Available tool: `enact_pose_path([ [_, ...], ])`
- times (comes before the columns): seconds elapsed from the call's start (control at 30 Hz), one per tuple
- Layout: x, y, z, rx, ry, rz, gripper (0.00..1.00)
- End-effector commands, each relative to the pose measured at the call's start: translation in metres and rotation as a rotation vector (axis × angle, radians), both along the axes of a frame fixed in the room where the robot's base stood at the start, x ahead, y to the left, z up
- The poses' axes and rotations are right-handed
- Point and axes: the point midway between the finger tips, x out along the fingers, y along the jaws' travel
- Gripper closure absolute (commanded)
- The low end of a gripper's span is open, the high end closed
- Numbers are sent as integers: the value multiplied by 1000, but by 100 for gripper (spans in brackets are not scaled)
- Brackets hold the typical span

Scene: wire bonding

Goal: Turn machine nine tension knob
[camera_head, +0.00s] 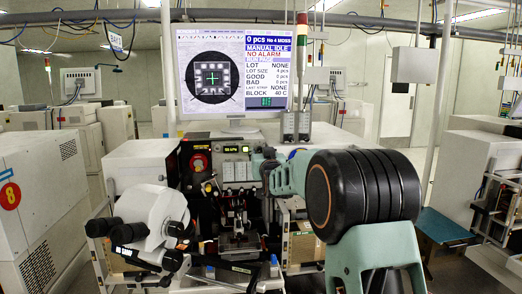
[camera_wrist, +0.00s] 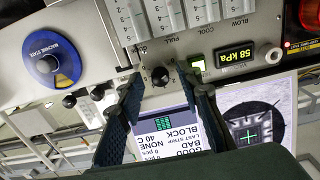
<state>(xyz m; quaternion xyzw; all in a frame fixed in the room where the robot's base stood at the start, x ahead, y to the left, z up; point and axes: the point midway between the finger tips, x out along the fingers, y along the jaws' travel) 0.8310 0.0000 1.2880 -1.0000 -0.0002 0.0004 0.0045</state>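A small black round knob (camera_wrist: 160,77) sits on the grey front panel in the wrist view, near the lettering PULL. My gripper (camera_wrist: 160,84) is open, its two dark fingers apart on the left and right of the knob in the picture. The knob shows between the fingertips; I cannot tell whether they touch it or how deep they reach. In the head view my gripper (camera_head: 266,168) is at the panel of the central machine (camera_head: 143,165), partly hidden by my arm. The knob cannot be made out there.
A monitor (camera_head: 232,122) stands above the panel. A white microscope (camera_head: 150,215) is at front left. A cabinet (camera_head: 40,190) with a red numbered disc stands left.

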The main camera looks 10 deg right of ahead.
Motion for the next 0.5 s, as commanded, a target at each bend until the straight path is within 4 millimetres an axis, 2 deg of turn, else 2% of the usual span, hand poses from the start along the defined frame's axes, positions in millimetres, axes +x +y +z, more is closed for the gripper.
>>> enact_pose_path([
  [0.17, 9, 0, 0, 0, -1, 0, 67],
  [0.47, 10, 0, 0, -1, 0, 0, 67],
  [0.5, 10, 0, 0, -1, 0, 0, 72],
])
